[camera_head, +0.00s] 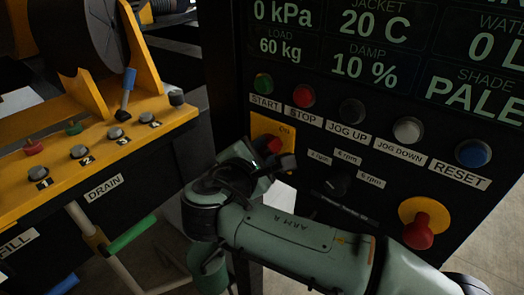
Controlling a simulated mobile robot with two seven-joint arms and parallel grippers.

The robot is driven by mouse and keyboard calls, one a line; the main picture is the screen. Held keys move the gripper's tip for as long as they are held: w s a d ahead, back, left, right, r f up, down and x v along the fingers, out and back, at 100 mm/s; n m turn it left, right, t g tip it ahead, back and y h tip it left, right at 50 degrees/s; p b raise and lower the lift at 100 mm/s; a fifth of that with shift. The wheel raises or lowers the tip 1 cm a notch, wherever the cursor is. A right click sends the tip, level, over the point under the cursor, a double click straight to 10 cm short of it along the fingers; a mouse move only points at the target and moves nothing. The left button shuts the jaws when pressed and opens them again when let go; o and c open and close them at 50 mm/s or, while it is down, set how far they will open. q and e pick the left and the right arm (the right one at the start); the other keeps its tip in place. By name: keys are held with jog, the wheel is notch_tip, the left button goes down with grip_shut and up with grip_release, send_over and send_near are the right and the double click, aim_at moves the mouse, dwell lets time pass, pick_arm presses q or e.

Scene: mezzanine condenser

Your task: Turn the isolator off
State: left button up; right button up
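The isolator (262,126) is a yellow plate with a red knob on the dark control panel, below the START and STOP buttons. A small label, probably ON, shows at its upper right. My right gripper (275,160) is at the isolator, its dark fingers close to the red knob. The gripper and wrist hide the lower part of the plate. I cannot tell whether the fingers touch the knob or how far apart they are. My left gripper is not in view.
Beside the isolator is a black selector (338,183) with rpm marks. A red emergency-stop button (419,232) on a yellow disc sits lower right. A row of buttons ends at blue RESET (473,153). A yellow bench (100,150) with knobs and a lever stands left.

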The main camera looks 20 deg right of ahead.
grip_shut()
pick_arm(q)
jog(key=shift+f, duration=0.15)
